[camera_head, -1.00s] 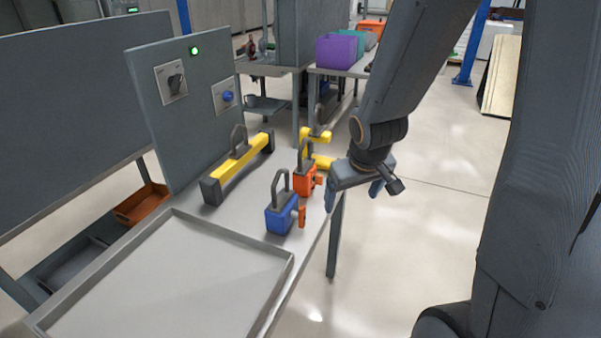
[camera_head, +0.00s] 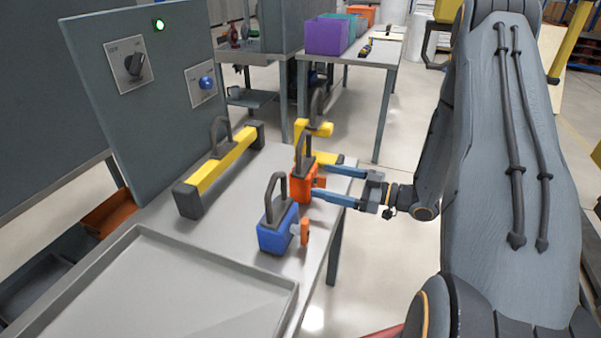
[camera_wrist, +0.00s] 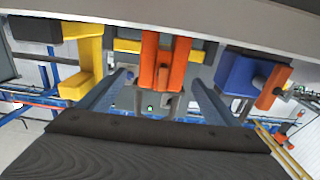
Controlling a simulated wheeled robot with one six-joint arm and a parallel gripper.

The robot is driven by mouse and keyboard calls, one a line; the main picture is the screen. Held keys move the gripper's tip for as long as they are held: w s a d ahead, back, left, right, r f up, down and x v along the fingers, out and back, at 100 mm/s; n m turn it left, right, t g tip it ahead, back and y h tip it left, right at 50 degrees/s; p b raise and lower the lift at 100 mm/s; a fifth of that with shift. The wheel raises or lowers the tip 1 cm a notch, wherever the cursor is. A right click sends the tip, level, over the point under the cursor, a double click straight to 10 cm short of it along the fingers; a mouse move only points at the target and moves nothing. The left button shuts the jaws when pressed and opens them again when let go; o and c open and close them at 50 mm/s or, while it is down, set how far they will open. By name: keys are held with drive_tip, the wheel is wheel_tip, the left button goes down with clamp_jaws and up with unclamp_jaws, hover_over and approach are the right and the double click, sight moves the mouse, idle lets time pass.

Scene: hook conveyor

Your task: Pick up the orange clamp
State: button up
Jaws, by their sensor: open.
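The orange clamp (camera_head: 303,184) stands upright on the grey table, with a dark loop handle on top. It stands between the blue clamp (camera_head: 276,230) and the yellow clamp (camera_head: 318,150). My gripper (camera_head: 325,178) is open at the table's right edge, its two blue fingers pointing left at the orange clamp, one on each side of its line. In the wrist view the orange clamp (camera_wrist: 164,62) lies ahead, between the open fingers (camera_wrist: 160,90). I cannot tell whether the fingers touch it.
The blue clamp (camera_wrist: 245,75) and yellow clamp (camera_wrist: 85,60) flank the fingers closely. A long yellow bar with black ends (camera_head: 222,168) lies to the left, before a grey control panel (camera_head: 160,100). An empty grey tray (camera_head: 215,262) fills the near table.

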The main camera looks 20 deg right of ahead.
sight(314, 177)
drive_tip(key=x, duration=0.2)
drive_tip(key=p+x, duration=0.1)
drive_tip(key=x, duration=0.1)
drive_tip(key=p+x, duration=0.1)
drive_tip(key=x, duration=0.2)
drive_tip(key=shift+s+a+r, duration=0.1)
drive_tip(key=shift+s+r, duration=0.05)
drive_tip(key=shift+r, duration=0.2)
drive_tip(key=shift+w+a, duration=0.25)
clamp_jaws()
